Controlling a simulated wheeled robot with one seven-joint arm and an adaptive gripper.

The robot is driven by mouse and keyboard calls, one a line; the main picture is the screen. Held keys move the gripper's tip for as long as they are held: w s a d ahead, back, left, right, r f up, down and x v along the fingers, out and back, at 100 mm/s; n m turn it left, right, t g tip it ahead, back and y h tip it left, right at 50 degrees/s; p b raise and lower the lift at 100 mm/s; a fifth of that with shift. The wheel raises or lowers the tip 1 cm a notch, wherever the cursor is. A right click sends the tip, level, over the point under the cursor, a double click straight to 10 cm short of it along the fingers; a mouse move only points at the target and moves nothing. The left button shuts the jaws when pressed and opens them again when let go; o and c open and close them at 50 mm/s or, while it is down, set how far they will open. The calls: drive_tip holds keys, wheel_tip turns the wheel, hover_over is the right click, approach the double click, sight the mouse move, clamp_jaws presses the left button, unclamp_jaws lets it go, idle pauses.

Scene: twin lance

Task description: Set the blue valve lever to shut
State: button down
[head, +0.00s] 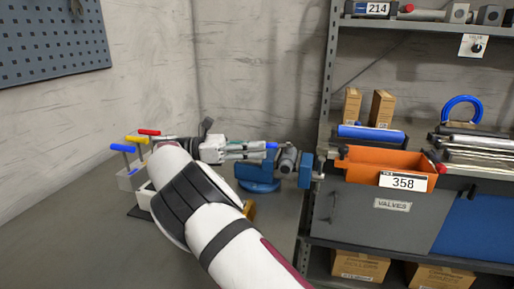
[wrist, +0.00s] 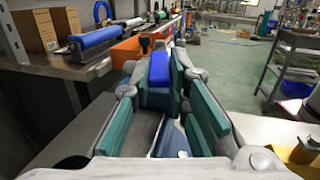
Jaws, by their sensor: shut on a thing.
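The blue valve lever (wrist: 159,68) lies between the fingertips of my gripper (wrist: 161,88) in the wrist view, pointing away from the camera. In the head view its blue end (head: 272,146) shows just past my gripper (head: 262,151), which is shut on it. A grey cylindrical valve body (head: 288,159) is just right of the lever, at the blue bench vise (head: 259,173). The fingers hide most of the lever and its joint with the valve, so its exact angle cannot be told.
Levers with blue (head: 122,148), yellow (head: 136,139) and red (head: 149,132) grips stand at the left of the bench. To the right, an orange bin (head: 365,166) marked 358 sits above a grey drawer (head: 375,215) labelled VALVES. A shelf post (head: 328,80) stands close by.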

drive_tip(key=shift+r, duration=0.1)
drive_tip(key=c, duration=1.5)
unclamp_jaws()
drive_tip(key=shift+r, duration=0.1)
wheel_tip(320, 180, up, 10)
drive_tip(key=shift+f, duration=0.1)
